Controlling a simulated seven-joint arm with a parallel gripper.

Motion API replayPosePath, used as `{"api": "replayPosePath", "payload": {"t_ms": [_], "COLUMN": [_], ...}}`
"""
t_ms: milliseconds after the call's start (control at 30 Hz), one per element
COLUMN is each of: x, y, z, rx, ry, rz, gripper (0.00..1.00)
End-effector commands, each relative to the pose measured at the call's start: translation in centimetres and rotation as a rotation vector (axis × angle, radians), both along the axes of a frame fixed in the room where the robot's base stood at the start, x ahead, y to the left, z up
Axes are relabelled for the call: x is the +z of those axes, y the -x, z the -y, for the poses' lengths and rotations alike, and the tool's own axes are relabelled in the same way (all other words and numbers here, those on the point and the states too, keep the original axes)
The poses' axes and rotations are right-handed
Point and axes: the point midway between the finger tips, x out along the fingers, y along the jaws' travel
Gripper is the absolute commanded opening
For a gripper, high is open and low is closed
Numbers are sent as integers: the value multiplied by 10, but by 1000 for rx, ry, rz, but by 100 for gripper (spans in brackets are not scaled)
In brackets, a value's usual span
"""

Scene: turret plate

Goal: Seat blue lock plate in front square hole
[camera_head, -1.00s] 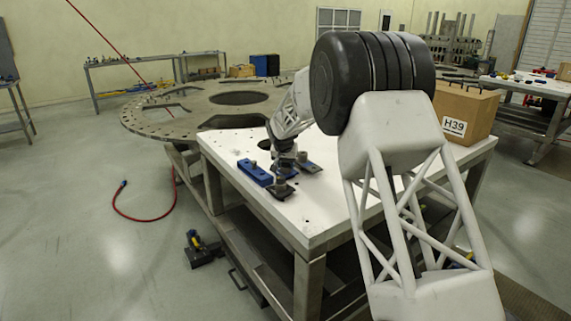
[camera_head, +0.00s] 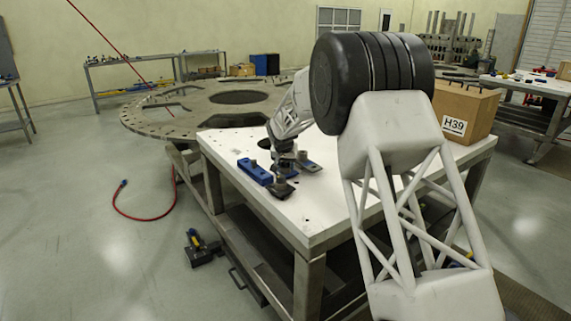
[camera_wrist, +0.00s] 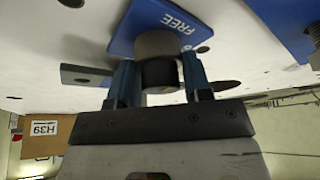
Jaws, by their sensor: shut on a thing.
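The blue lock plate (camera_wrist: 160,22), marked FREE, shows in the wrist view with a grey round knob (camera_wrist: 158,45) standing from it. My gripper (camera_wrist: 160,85) is shut on this knob, one finger on each side. In the head view my gripper (camera_head: 286,162) is low over the white table top, and the held plate is mostly hidden beneath it. I cannot tell whether the plate touches the table. I cannot make out the front square hole; the plate and gripper may cover it.
On the white table (camera_head: 235,152), a blue block (camera_head: 255,172) lies left of my gripper, a dark plate (camera_head: 279,190) in front and a grey plate (camera_head: 310,165) to the right. A cardboard box (camera_head: 465,108) marked H39 stands at the right end. The table's front left is clear.

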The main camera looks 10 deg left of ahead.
Motion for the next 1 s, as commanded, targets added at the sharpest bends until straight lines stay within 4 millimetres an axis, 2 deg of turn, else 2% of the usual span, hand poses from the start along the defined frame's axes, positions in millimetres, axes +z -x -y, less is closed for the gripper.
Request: {"api": "replayPosePath", "payload": {"t_ms": [900, 933, 1000], "x": [-5, -5, -5], "y": [0, 0, 0], "z": [0, 0, 0], "rx": [0, 0, 0], "ry": [0, 0, 0], "rz": [1, 1, 1], "gripper": [13, 47, 57]}}
